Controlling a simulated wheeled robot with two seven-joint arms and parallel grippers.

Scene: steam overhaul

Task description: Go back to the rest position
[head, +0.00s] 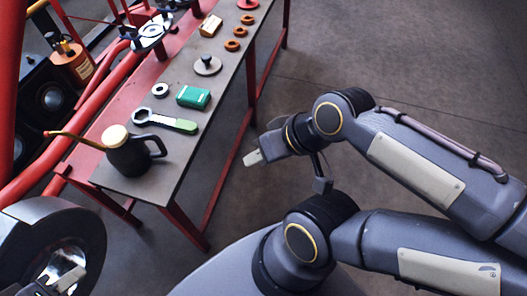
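My two grey arms reach in from the right side of the head view, over open floor to the right of the bench. The light fingertip of what I take to be my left gripper (252,158) shows at the end of the upper arm. It is clear of the bench with nothing visible in it, and its opening cannot be made out. The lower arm ends in view at a dark rounded joint.
A red-framed bench (172,178) holds a dark oil can (128,155), a green-handled wrench (165,121), a green box (193,97), a round lidded part (207,66) and several rings. Red machinery (45,160) stands at left. The floor (420,70) at upper right is clear.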

